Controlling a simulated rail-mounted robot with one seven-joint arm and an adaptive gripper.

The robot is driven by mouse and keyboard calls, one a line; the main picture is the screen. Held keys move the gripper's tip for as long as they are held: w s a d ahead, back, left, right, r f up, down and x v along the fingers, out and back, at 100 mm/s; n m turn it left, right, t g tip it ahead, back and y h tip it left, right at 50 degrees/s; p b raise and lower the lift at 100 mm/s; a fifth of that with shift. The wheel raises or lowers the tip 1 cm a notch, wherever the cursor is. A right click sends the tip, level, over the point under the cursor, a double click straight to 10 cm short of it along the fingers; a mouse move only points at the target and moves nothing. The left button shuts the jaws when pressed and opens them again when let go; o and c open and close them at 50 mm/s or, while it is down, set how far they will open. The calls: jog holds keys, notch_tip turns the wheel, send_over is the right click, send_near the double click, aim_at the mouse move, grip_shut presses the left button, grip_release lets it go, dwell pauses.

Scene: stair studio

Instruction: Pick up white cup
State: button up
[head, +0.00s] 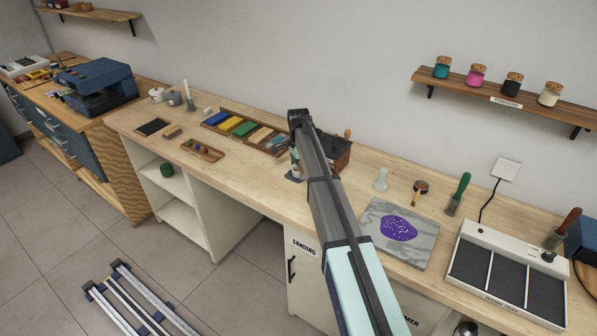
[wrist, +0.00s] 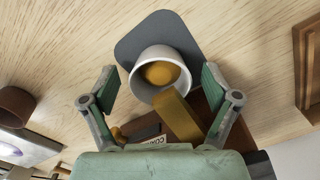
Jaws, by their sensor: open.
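The white cup (wrist: 141,86) stands on a dark grey mat (wrist: 135,45) in the wrist view, with something golden-yellow inside it. My gripper (wrist: 160,76) is open, with one finger to each side of the cup and gaps between. A tan bar-like piece (wrist: 178,113) lies across the view just below the cup, overlapping its lower rim. I cannot tell whether they touch. In the head view my arm hides most of the cup's spot, and the gripper's fingers cannot be made out clearly.
A tray of coloured blocks (head: 243,127) lies to the left. A marble slab with a purple patch (head: 422,252) and a white three-part tray (head: 480,236) are to the right.

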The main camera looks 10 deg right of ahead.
jog(key=c, duration=1.3)
jog(key=shift+o, duration=0.2)
jog(key=shift+r, duration=0.1)
